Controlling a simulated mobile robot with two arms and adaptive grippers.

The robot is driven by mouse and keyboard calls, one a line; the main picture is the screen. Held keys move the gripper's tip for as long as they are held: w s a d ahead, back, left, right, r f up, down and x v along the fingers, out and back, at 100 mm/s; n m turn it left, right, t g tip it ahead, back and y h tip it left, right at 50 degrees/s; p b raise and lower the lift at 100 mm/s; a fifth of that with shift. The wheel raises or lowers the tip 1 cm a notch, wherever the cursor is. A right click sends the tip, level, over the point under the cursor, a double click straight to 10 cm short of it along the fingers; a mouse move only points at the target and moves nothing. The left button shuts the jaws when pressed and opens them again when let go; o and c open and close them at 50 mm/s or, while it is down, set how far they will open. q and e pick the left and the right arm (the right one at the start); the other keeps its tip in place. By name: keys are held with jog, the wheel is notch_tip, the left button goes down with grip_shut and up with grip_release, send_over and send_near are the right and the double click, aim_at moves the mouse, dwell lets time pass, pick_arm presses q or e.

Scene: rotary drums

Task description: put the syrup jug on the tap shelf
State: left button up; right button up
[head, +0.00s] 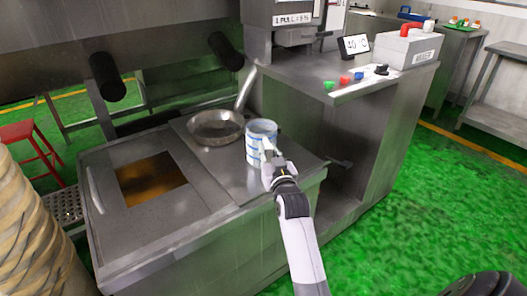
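A white jug with blue bands (260,131), which I take for the syrup jug, appears upright on or just above the metal worktop, right of a steel pan. My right gripper (267,158) is at the near side of the jug and overlaps its lower part in the picture. The fingers are small and partly lost against the jug, so their grip cannot be told. My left gripper is not in view. No tap can be made out clearly, so I cannot tell which surface is the tap shelf.
The steel pan (213,128) has its handle raised toward the back. A hatch with a brown window (151,180) lies left. A raised counter (338,91) at right carries coloured buttons, a small sign (353,45) and a grey box (408,50). Stacked tan cones (30,240) stand at left.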

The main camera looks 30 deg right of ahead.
grip_shut()
jog(key=shift+r, duration=0.1)
dwell(0.3)
